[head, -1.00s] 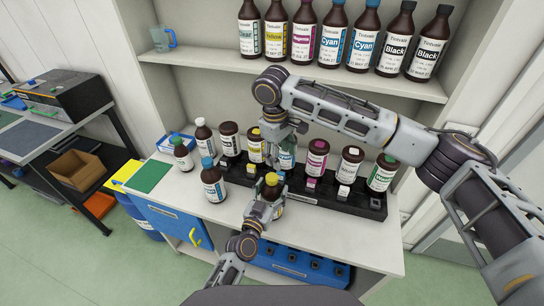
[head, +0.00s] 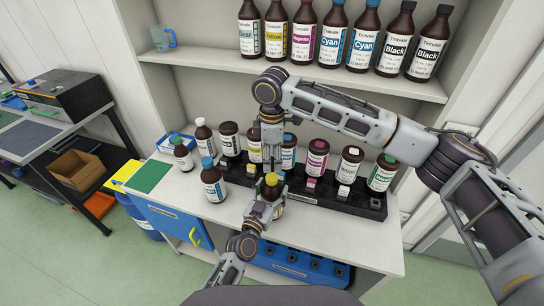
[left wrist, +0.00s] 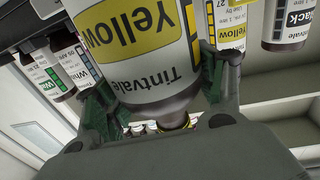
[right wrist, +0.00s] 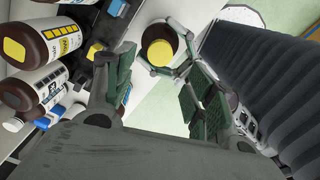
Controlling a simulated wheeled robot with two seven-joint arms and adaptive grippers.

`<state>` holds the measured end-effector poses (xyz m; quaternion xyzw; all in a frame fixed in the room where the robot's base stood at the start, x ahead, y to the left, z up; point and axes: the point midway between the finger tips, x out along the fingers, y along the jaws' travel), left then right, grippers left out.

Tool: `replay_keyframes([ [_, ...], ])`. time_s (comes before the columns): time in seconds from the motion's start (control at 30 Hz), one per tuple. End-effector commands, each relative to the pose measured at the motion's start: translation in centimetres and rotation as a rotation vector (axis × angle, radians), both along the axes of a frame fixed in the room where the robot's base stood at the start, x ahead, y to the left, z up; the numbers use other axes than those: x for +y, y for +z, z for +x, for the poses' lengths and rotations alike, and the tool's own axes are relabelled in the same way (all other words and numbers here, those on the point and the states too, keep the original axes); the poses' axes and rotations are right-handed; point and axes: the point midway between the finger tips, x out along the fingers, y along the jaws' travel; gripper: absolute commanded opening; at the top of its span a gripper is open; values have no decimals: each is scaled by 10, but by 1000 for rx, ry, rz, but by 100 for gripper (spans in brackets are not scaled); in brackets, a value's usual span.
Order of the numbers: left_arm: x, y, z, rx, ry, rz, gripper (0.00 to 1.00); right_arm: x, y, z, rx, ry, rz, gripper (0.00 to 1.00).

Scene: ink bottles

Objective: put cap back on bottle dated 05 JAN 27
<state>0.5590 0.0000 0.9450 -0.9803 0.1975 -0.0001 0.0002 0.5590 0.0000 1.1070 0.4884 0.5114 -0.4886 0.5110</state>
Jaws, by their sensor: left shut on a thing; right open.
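My left gripper (head: 266,194) is shut on a yellow-label bottle (left wrist: 140,45), held upright above the front of the counter. Its round top shows yellow in the head view and in the right wrist view (right wrist: 159,48). The label reads "Tintvale" and "Yellow"; I cannot read its date. My right gripper (head: 272,152) points down just behind and above that bottle. It is open, and its fingers (right wrist: 160,85) show nothing between them. A black rack (head: 330,199) behind holds several bottles, including a yellow-capped one (head: 255,147) and a cyan one (head: 288,154).
Small coloured blocks line the rack's front, including a magenta one (head: 311,183). A green mat (head: 151,176) lies at the counter's left. The shelf (head: 300,75) above holds large bottles.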

Motion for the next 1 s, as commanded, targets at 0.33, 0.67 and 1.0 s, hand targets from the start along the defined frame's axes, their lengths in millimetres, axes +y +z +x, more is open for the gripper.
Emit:
replay_keyframes([
  [0.33,0,0,0,0,0,0,3,0,0,0,0,35,-1,55],
  [0.67,0,0,0,0,0,0,3,0,-4,0,1,33,-1,55],
  [1.0,0,0,0,0,0,0,3,-1,-32,0,2,32,-2,55],
])
